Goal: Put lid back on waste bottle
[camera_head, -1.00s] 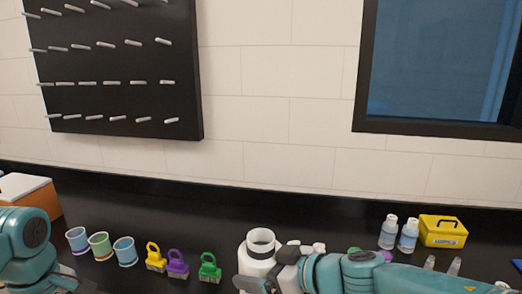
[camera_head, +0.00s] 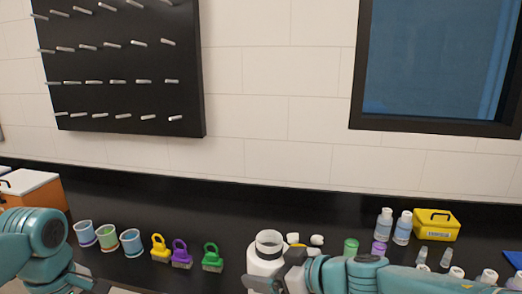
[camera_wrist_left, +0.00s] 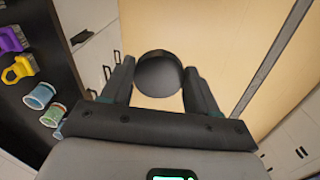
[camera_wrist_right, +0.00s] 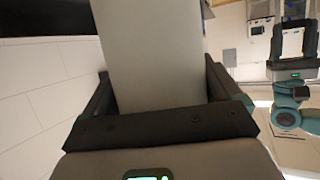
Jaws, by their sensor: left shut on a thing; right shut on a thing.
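The white waste bottle (camera_head: 262,262) stands upright at the lower middle of the head view, with an open mouth and no lid on it. My right gripper (camera_head: 266,284) is shut on its body; in the right wrist view the pale bottle wall (camera_wrist_right: 155,60) fills the space between the fingers. My left gripper (camera_wrist_left: 158,88) is shut on a dark round lid (camera_wrist_left: 158,72) in the left wrist view. The left gripper is outside the head view, where only my left arm shows at the left edge. The bottle's lower part is hidden.
Three cups (camera_head: 108,239), a yellow brush (camera_head: 160,248), a purple brush (camera_head: 181,254) and a green brush (camera_head: 212,257) stand left of the bottle. Small bottles (camera_head: 385,224) and a yellow box (camera_head: 436,224) stand right. An orange-and-white box (camera_head: 38,192) is at far left.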

